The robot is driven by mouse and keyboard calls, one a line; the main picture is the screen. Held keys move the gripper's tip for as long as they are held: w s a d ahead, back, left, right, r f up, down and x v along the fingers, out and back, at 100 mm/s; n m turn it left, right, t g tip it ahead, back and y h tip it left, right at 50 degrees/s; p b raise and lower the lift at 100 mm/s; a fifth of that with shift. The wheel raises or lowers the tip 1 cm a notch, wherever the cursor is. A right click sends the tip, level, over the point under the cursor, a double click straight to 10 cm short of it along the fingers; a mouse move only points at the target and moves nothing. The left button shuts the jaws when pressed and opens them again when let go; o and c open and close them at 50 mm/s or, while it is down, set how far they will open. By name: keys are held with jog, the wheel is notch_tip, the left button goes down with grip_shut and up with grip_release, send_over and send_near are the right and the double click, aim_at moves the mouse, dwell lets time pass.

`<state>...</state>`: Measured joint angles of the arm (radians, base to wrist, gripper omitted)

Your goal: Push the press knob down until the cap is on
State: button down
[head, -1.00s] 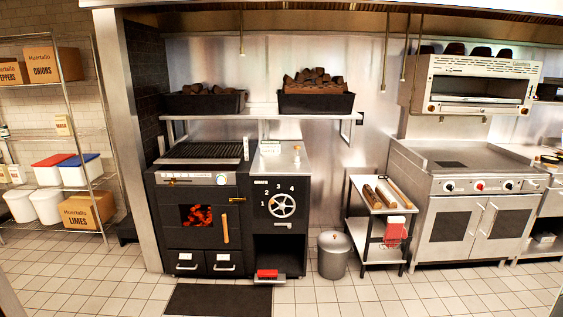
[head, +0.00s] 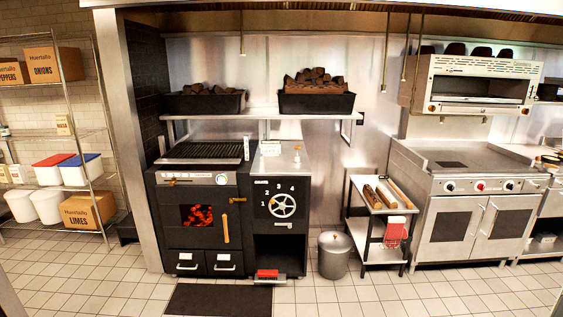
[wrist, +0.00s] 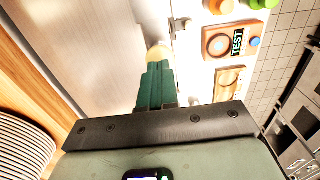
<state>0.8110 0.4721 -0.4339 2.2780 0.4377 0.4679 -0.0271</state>
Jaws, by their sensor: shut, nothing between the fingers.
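My gripper (wrist: 155,72) shows in the wrist view, with its green fingers shut together and nothing between them. A pale yellow round knob (wrist: 158,52), which looks like the press knob, sits right at the fingertips, in front of a light metal surface. I cannot tell whether the fingers touch it or stop just short. The fingers hide part of what lies beneath it. I cannot make out the cap in either view. My gripper does not show in the head view.
In the wrist view, a panel marked TEST (wrist: 237,42) with a blue button (wrist: 218,46) is right of the fingers. A ribbed white stack (wrist: 24,145) is at lower left. The head view shows the grill (head: 203,151), a handwheel (head: 283,205) and a bin (head: 334,256).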

jog(key=shift+f, duration=1.35)
jog(key=shift+r, duration=1.4)
jog(key=shift+r, duration=2.55)
